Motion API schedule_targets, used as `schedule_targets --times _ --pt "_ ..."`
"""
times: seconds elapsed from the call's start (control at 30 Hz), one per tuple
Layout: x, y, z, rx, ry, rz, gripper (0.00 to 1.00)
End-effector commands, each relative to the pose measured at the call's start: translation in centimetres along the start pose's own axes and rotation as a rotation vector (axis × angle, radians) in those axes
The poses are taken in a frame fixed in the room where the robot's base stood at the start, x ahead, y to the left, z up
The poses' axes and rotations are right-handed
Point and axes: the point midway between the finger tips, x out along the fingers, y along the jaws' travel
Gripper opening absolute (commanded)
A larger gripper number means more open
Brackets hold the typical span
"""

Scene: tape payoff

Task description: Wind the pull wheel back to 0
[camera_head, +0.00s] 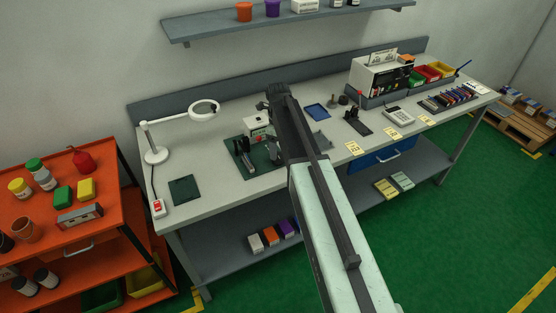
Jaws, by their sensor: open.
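My arm reaches up over the workbench from the bottom of the head view. My gripper (274,112) is at its far end, dark and small, beside a white boxy unit (257,124). It is open, and I see nothing held in it. The white unit stands on a dark green mat (236,143), with a black upright device (243,154) in front of it. The pull wheel and its scale cannot be made out; my arm covers the area right of the white unit. I cannot tell whether the gripper touches anything.
A white magnifier lamp (155,155) stands left of the mat, with a red-switched box (158,208) near the bench edge. Right of my arm are a blue tray (317,111), a black stand (357,122) and a calculator-like device (398,116). An orange cart (112,222) stands left.

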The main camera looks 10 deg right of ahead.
Motion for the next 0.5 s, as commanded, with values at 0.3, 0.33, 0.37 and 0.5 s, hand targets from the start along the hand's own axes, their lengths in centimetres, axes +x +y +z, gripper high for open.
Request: schedule_targets --times 0.3,0.33,0.37,0.5 --pt "4.3 0.0 0.0 0.0 0.0 0.0 0.68" --pt "4.3 0.0 0.0 0.0 0.0 0.0 0.68" --pt "4.2 0.0 0.0 0.0 0.0 0.0 0.68" --pt "4.1 0.0 0.0 0.0 0.0 0.0 0.68"
